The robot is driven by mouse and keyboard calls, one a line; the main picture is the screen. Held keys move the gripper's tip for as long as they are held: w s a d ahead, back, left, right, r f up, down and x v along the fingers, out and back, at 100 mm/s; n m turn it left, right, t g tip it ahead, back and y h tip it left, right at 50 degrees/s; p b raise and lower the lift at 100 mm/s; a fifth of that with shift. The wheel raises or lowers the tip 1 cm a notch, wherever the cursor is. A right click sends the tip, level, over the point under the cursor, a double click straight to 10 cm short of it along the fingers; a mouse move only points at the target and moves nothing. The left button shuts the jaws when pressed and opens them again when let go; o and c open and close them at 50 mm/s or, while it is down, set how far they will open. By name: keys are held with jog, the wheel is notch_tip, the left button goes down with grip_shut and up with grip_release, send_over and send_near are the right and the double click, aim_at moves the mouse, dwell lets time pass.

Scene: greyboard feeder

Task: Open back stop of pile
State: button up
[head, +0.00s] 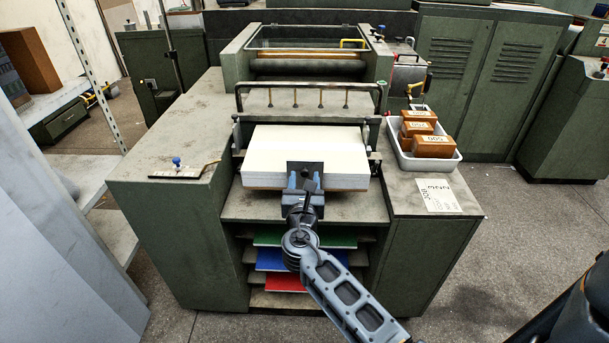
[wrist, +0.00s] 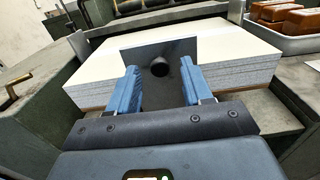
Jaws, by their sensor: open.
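The pile (head: 290,145) of white-topped greyboard sheets sits on the feeder bed; its grey edges show in the wrist view (wrist: 90,90). The back stop is a dark upright plate (wrist: 140,50) against the near face of the pile, and it also shows in the head view (head: 305,166). A round dark knob (wrist: 160,67) is on the plate. My gripper (head: 305,182) is open at the plate. In the wrist view its blue fingers (wrist: 162,78) stand on either side of the knob, with gaps visible. Whether the fingertips touch the plate cannot be told.
A white tray (head: 456,160) with several brown blocks stands on the right side table, with a paper sheet (head: 437,196) in front of it. A bar frame (head: 308,85) spans behind the pile. A small blue-knobbed piece (head: 177,163) lies on the left table. Coloured boards lie on shelves below.

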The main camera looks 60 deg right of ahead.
jog(key=shift+x, duration=0.9)
jog(key=shift+c, duration=0.2)
grip_shut()
